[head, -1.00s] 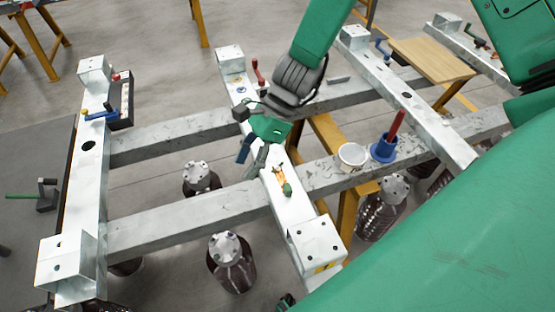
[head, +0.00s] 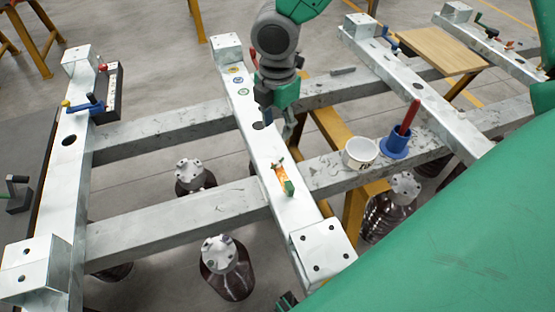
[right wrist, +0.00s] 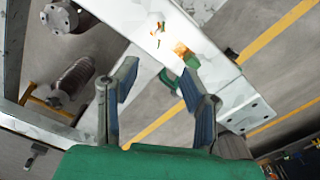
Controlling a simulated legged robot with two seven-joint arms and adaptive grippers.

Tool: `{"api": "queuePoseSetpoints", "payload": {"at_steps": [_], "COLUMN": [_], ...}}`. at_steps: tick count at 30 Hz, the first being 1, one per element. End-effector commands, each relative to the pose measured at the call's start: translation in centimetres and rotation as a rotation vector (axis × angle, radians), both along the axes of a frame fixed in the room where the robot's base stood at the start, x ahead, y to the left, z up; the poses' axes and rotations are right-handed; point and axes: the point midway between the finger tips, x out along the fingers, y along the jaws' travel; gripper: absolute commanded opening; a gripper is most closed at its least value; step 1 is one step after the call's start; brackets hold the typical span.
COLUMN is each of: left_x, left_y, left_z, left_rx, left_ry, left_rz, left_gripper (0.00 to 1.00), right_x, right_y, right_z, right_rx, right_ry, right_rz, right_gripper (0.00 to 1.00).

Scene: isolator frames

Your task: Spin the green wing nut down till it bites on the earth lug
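The earth lug (head: 280,175), an orange-copper piece, lies on top of the middle pale metal beam. A small green part, apparently the wing nut (head: 290,187), sits at its near end; its thread is too small to make out. In the right wrist view the green part (right wrist: 170,78) shows beyond and between my fingertips, at the beam's edge, with the orange lug (right wrist: 185,53) above it. My right gripper (head: 277,122) is over the same beam, farther back than the lug. Its fingers (right wrist: 160,84) are apart with nothing between them. My left gripper is not in view.
A white cup (head: 360,153) and a blue holder (head: 395,143) with a red handle stand on the cross rail, right of the lug. Blue-handled (head: 90,106) and red-handled clamps sit on the frame.

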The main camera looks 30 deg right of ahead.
Motion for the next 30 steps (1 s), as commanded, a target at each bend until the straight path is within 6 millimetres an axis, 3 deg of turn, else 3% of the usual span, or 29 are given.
{"api": "queuePoseSetpoints", "payload": {"at_steps": [15,21,30], "left_x": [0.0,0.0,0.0], "left_y": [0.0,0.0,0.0], "left_z": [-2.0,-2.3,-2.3], "left_rx": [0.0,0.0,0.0], "left_ry": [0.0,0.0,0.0], "left_rz": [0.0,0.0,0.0], "left_gripper": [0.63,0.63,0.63], "right_x": [-0.2,-0.1,-0.1], "right_y": [-0.2,-0.1,-0.1], "right_z": [-10.5,-12.5,-12.8], "right_rx": [0.003,0.003,0.004], "right_ry": [0.006,0.004,0.002], "right_rz": [-0.005,-0.006,-0.006], "right_gripper": [0.38,0.38,0.38]}}
